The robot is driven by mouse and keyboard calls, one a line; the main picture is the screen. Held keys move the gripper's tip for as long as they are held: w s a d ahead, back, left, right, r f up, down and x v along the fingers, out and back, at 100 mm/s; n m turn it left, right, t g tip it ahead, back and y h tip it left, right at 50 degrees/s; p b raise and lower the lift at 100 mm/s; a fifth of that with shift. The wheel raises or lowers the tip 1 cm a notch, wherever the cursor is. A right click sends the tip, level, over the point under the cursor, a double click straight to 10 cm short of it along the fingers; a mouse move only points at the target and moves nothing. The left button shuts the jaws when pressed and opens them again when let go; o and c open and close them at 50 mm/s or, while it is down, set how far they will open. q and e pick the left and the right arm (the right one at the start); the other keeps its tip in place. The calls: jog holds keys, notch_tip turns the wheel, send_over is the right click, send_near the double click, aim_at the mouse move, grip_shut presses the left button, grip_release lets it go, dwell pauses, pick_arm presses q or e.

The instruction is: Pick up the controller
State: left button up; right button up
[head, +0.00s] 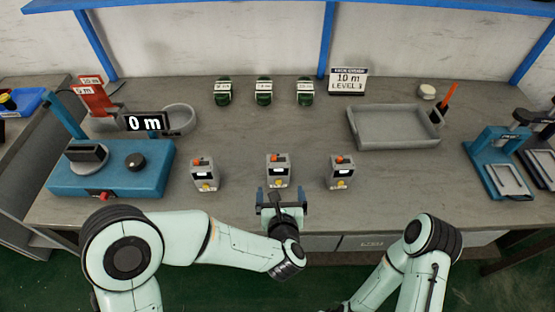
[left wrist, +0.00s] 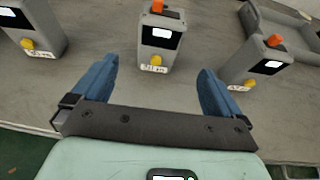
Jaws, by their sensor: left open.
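Three small grey controllers stand in a row on the bench, each with an orange knob on top, a small screen and a yellow button: left (head: 205,173), middle (head: 278,170) and right (head: 341,171). My left gripper (head: 282,197) is open and empty just in front of the middle controller. The left (left wrist: 38,28) and right (left wrist: 262,65) controllers show at the sides. My right arm shows at lower right; its gripper is not clearly seen.
A blue machine (head: 110,178) with a "0 m" display (head: 146,121) stands at left. Several other items include an empty grey tray (head: 392,127), green-black parts (head: 264,92) at the back and a blue fixture (head: 497,160) at right. The bench (head: 240,125) behind the controllers is clear.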

aim_at(278, 174)
pick_arm(q)
jog(key=x, duration=0.7)
jog(key=shift+a+f+p, duration=0.1)
jog(key=shift+p, duration=0.3)
jog(key=p+x, duration=0.1)
jog(key=x, duration=0.4)
jog(key=shift+w+a, duration=0.1)
jog(key=shift+w, duration=0.15)
jog(key=c, duration=1.1)
pick_arm(e)
jog(key=shift+s+r, duration=0.35)
jog(key=shift+r, duration=0.45)
